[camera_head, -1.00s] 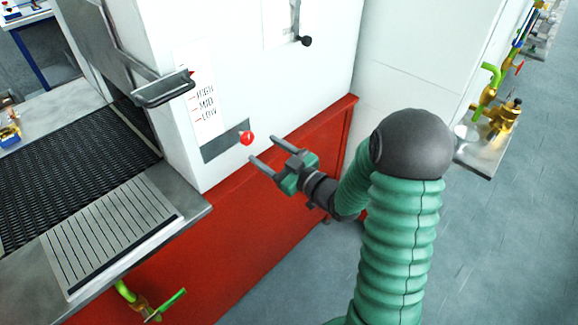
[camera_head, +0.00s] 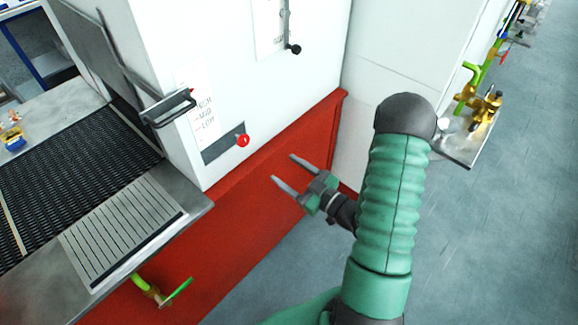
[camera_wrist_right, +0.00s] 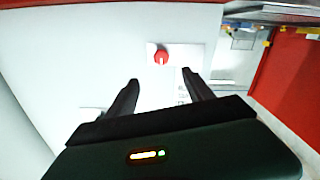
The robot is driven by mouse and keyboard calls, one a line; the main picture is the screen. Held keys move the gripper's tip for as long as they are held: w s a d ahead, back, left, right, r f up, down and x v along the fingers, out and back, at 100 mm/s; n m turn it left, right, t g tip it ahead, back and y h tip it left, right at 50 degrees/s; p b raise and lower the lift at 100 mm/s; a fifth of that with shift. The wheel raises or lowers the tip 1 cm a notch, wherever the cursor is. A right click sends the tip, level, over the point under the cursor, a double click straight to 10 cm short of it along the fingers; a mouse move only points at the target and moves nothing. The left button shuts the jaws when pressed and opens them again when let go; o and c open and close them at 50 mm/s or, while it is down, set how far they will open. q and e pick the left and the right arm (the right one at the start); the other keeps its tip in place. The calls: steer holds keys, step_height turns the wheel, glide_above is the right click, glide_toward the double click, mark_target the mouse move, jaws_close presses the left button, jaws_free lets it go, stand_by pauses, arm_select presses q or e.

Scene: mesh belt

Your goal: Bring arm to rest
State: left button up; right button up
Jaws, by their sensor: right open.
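My right arm (camera_head: 392,200), green and ribbed with dark joints, comes up from the bottom of the head view. My right gripper (camera_head: 284,172) is open and empty in front of the red lower panel (camera_head: 240,210) of the machine. It is below and to the right of the red knob (camera_head: 243,140) and apart from it. In the right wrist view the two dark fingers (camera_wrist_right: 161,92) are spread with nothing between them, and the red knob (camera_wrist_right: 161,57) shows beyond them. My left gripper is not in view.
The white machine (camera_head: 300,80) has a handle (camera_head: 168,107) and a black-tipped lever (camera_head: 293,49). A black mesh belt (camera_head: 70,150) and a slatted plate (camera_head: 122,230) lie at left. A green valve handle (camera_head: 178,291) sticks out below. Brass fittings (camera_head: 482,105) stand at right; grey floor (camera_head: 500,230) is open.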

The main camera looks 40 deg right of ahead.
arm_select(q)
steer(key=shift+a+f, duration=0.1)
arm_select(e)
steer(key=shift+a, duration=0.1)
steer(key=w+a+f+g+h, duration=0.2)
steer(key=w+a+f+g, duration=0.3)
steer(key=g, duration=0.3)
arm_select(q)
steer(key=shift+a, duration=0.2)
arm_select(e)
steer(key=s+a+r+m+g, duration=0.1)
steer(key=s+a+m+g, duration=0.2)
steer(key=s+a+g, duration=0.4)
steer(key=shift+s+a+m+y, duration=0.3)
steer(key=shift+s+a+y, duration=0.1)
steer(key=shift+s+a, duration=2.45)
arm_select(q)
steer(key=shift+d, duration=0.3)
arm_select(e)
steer(key=shift+w+a, duration=0.1)
steer(key=shift+w, duration=0.25)
